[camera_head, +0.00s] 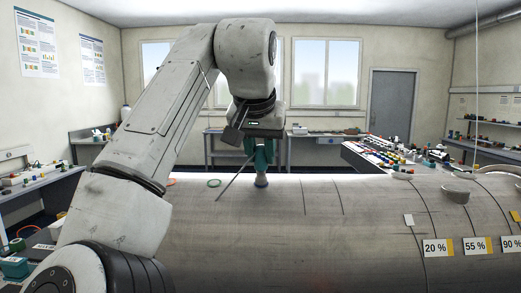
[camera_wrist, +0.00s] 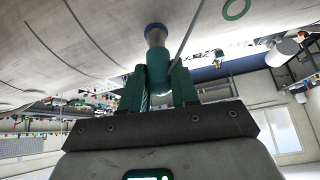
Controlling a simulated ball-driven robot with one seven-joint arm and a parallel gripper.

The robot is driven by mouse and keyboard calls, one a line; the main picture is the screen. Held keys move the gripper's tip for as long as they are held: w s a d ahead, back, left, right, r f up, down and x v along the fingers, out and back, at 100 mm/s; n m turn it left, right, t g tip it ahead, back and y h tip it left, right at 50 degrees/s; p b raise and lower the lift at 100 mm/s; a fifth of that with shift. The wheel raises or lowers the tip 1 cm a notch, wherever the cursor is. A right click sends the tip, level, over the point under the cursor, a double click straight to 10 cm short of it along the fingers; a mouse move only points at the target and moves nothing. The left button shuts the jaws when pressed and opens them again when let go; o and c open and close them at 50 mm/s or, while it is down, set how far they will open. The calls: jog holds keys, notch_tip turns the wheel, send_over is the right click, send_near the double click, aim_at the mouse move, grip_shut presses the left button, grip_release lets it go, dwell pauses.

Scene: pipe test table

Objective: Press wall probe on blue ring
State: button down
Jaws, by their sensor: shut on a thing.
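My gripper (camera_head: 259,150) is above the top of the large grey pipe (camera_head: 310,235) in the head view. In the wrist view, its two teal fingers (camera_wrist: 160,85) are shut on the wall probe (camera_wrist: 158,54), a teal body with a pale tapered end. The probe points down at the pipe. A blue rim, seemingly the blue ring (camera_wrist: 155,28), shows around the probe's far end and also low at its foot in the head view (camera_head: 261,183). The probe covers most of it, so firm contact cannot be told. A thin grey rod slants beside the probe.
A green ring (camera_head: 213,183) lies on the pipe left of the probe, with a reddish ring (camera_head: 170,181) farther left. Cluttered benches stand around.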

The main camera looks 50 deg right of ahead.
jog(key=shift+f, duration=0.25)
dwell(0.3)
jog(key=shift+s+a+r+p, duration=0.1)
jog(key=shift+a+r+p, duration=0.05)
jog(key=shift+r+p, duration=0.85)
jog(key=shift+s+a+r+p, duration=0.15)
jog(key=shift+r+p, duration=0.6)
jog(key=shift+r, duration=0.3)
jog(key=shift+s+a+r+p, duration=0.1)
jog(key=shift+a+r+p, duration=0.05)
jog(key=shift+r+p, duration=0.85)
